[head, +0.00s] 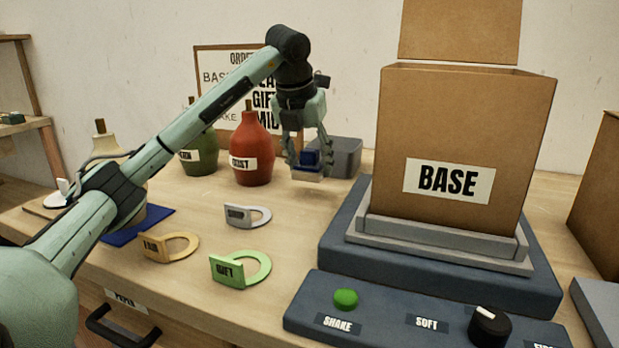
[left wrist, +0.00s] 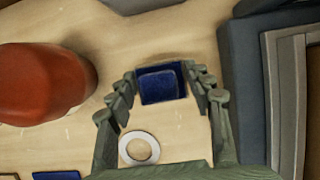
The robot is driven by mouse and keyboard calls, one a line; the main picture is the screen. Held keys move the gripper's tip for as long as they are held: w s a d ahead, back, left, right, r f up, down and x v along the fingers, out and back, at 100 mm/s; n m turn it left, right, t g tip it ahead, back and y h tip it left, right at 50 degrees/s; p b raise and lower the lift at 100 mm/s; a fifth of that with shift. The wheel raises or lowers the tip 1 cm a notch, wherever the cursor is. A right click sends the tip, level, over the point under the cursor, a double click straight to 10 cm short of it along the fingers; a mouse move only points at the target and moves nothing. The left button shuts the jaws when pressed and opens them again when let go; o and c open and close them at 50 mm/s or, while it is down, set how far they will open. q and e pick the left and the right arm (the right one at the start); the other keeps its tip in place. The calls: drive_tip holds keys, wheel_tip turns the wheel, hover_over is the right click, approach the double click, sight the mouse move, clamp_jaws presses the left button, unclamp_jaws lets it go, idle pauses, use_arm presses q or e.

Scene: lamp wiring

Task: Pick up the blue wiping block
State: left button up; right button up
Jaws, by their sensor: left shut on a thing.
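The blue wiping block (head: 311,158) has a dark blue top and a pale layer underneath. My left gripper (head: 308,160) is shut on it, with one finger on each side. In the head view the block appears a little above the table, to the right of the red bottle, though the gap is hard to judge. In the left wrist view the blue block (left wrist: 161,84) sits between the fingertips of my left gripper (left wrist: 163,87). My right gripper is not in view.
A red bottle (head: 251,152) stands close left of the gripper and a grey bin (head: 343,158) behind it. A box marked BASE (head: 455,140) stands on a blue machine (head: 335,247) at right. Several tags, including a green one (head: 240,268), lie in front.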

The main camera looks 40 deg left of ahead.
use_arm(q)
drive_tip(key=s+a+r, duration=0.6)
drive_tip(key=s, duration=0.4)
drive_tip(key=shift+r, duration=0.4)
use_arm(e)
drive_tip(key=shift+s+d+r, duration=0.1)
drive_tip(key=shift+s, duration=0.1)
use_arm(q)
drive_tip(key=o, duration=0.6)
drive_tip(key=c, duration=0.5)
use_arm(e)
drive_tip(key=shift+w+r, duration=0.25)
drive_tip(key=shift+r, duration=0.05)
